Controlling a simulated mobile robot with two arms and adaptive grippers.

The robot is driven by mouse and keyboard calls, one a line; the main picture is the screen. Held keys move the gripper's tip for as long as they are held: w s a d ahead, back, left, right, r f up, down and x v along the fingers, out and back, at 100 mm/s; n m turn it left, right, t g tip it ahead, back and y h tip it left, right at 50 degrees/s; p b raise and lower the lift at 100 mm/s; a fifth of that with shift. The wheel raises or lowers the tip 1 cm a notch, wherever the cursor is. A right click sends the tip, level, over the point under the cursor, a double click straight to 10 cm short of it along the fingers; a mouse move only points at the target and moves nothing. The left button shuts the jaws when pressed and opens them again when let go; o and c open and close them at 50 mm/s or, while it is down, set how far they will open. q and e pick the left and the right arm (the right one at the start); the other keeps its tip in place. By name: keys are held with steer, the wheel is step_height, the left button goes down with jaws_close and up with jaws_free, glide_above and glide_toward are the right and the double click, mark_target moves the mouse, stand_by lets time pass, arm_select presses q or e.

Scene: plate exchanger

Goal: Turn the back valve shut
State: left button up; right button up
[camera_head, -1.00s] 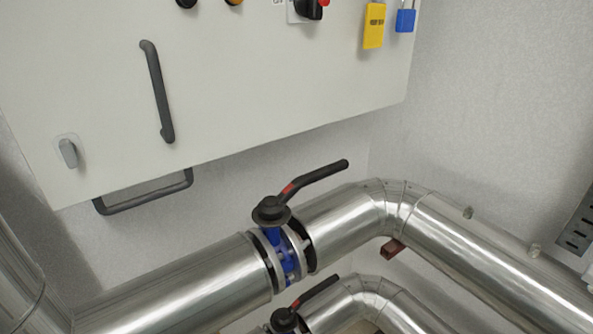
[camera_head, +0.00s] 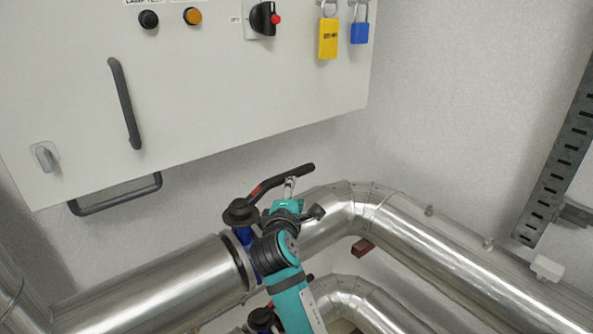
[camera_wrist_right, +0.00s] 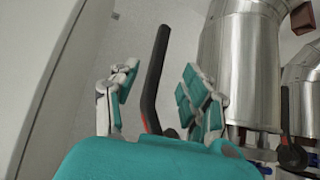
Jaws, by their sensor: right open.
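The back valve has a black lever handle (camera_head: 286,180) with a red band, rising to the right from a black hub (camera_head: 240,212) on a blue valve body (camera_head: 243,236). The lever lies roughly along the upper silver pipe. My right gripper (camera_head: 290,190) is at the lever, its arm coming up from below and covering part of the valve. In the right wrist view, the open right gripper (camera_wrist_right: 150,95) has its two teal-padded fingers on either side of the black lever (camera_wrist_right: 153,80), with gaps visible on both sides. My left gripper is not in view.
A lower pipe (camera_head: 345,295) carries a second black valve hub (camera_head: 262,318), partly behind my right arm. A pale control cabinet (camera_head: 200,100) hangs above, with a dark handle (camera_head: 124,103) and yellow (camera_head: 328,40) and blue (camera_head: 360,33) padlocks. A slotted rail (camera_head: 560,160) stands at right.

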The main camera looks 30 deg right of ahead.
mark_target(299, 174)
steer(key=p+x, duration=0.2)
steer(key=x, duration=1.2)
steer(key=shift+d, duration=0.1)
jaws_close()
